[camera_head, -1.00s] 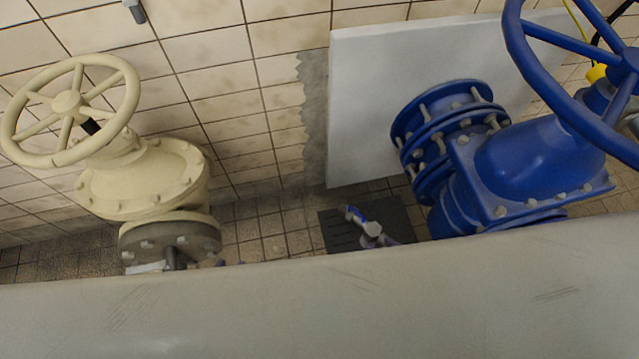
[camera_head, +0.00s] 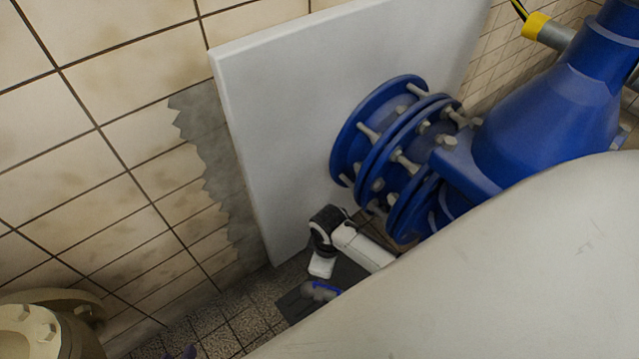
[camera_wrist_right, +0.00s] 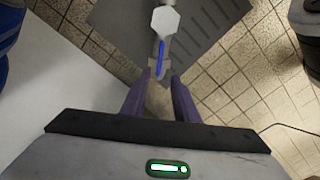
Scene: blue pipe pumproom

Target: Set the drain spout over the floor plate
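The drain spout (camera_wrist_right: 166,22) is a narrow grey pipe with a pale hexagonal end and a blue lever. It lies above the dark slotted floor plate (camera_wrist_right: 110,18) in the right wrist view. In the head view the spout (camera_head: 318,291) shows small, over the plate (camera_head: 291,308). My right gripper (camera_wrist_right: 160,80) has its purple fingers apart, with the spout's near end at or between the tips. Contact with the fingers is unclear. Of my left gripper (camera_head: 186,353) only a purple bit shows at the bottom edge of the head view.
A blue flanged valve (camera_head: 410,160) stands before a white panel (camera_head: 270,110) on the tiled wall. A cream valve body (camera_head: 40,330) is at lower left. A large pale rounded surface (camera_head: 480,290) hides the lower right.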

